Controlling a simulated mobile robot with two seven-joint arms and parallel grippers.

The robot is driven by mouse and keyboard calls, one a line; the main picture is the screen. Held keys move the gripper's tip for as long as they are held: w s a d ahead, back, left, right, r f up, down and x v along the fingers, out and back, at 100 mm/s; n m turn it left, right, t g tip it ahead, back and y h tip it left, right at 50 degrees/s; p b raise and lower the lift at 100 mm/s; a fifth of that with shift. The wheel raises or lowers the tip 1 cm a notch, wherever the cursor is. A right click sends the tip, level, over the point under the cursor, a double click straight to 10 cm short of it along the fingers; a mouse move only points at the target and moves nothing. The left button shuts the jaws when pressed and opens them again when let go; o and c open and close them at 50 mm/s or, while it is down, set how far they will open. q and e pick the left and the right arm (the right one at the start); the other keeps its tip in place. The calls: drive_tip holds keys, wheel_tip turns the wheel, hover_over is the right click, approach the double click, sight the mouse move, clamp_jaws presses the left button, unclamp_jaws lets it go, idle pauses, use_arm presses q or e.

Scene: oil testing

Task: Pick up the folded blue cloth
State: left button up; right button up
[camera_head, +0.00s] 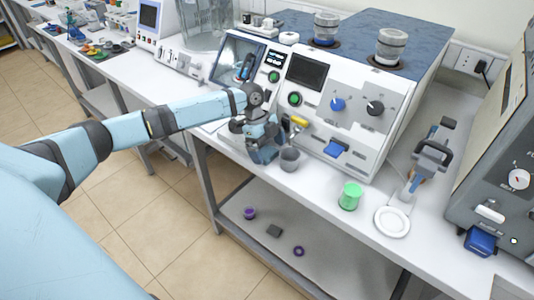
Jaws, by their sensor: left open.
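My left gripper (264,148) is open above the white bench, in front of the machine with dials. It is beside a grey cup (290,159), and I cannot tell whether they touch. A small flat blue piece (337,149) shows at the lower front of the same machine, to the right of the gripper. A darker blue block-like piece (480,241) sits at the foot of the machine at the far right. I cannot tell which of these, if either, is the folded cloth. My right gripper is not in view.
A green jar (350,196) and a white round dish (392,222) stand near the bench's front edge. A grey handled device (432,157) stands behind them. A purple cup (249,213) and other small items lie on the lower shelf.

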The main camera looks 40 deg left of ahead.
sight(270, 153)
use_arm(q)
drive_tip(key=shift+d+f, duration=0.25)
drive_tip(key=shift+f, duration=0.4)
drive_tip(key=c, duration=1)
drive_tip(key=shift+o, duration=0.2)
drive_tip(key=shift+r, duration=0.1)
wheel_tip(270, 153, up, 20)
